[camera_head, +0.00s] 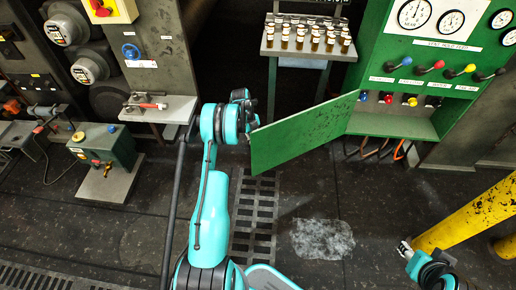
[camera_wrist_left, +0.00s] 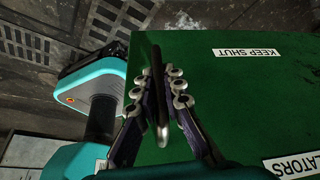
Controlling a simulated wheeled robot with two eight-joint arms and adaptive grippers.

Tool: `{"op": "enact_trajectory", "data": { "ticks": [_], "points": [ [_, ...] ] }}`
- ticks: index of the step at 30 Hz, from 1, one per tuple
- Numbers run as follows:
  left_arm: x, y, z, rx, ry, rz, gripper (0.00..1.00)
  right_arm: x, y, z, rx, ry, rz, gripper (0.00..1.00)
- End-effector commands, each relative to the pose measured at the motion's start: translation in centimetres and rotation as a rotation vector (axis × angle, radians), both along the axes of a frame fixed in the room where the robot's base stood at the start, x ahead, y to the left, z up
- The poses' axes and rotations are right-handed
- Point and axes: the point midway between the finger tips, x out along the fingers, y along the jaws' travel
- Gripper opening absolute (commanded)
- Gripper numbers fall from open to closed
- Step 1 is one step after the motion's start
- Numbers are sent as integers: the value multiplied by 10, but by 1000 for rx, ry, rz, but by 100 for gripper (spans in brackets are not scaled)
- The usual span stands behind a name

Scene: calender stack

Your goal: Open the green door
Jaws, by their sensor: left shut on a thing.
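The green door (camera_head: 300,137) stands swung out from the green cabinet (camera_head: 378,62), to the left of its lower part, and the cabinet's lower opening shows. In the left wrist view the door's face (camera_wrist_left: 235,105) fills much of the picture, with a white "KEEP SHUT" label. My left gripper (camera_head: 250,112) is at the door's far left edge. In the left wrist view its fingers (camera_wrist_left: 161,90) are closed around the dark door handle (camera_wrist_left: 157,65). My right gripper (camera_head: 404,248) is low at the right, away from the door; its finger gap is too small to tell.
A shelf with small bottles (camera_head: 305,45) stands behind the door. Yellow posts (camera_head: 465,212) rise at the right, near my right gripper. A small bench with a red-handled tool (camera_head: 158,106) is left of my left arm. The floor below the door is clear, with a grate (camera_head: 254,215).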

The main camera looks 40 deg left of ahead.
Motion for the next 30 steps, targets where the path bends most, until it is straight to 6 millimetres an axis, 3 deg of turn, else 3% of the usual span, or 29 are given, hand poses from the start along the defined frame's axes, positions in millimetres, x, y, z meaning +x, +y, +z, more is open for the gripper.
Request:
{"op": "enact_trajectory", "data": {
  "ticks": [8,11,12,23,30],
  "points": [
    [-3,4,-1,7,8,6,0,0,0,0,0,0,0,40],
    [-3,4,-1,7,6,5,27,0,0,0,0,0,0,40],
    [-3,4,-1,7,6,5,31,0,0,0,0,0,0,40],
    [-1,4,5,5,2,3,31,0,0,0,0,0,0,40],
    [3,21,45,4,4,6,31,0,0,0,0,0,0,40]
  ]
}}
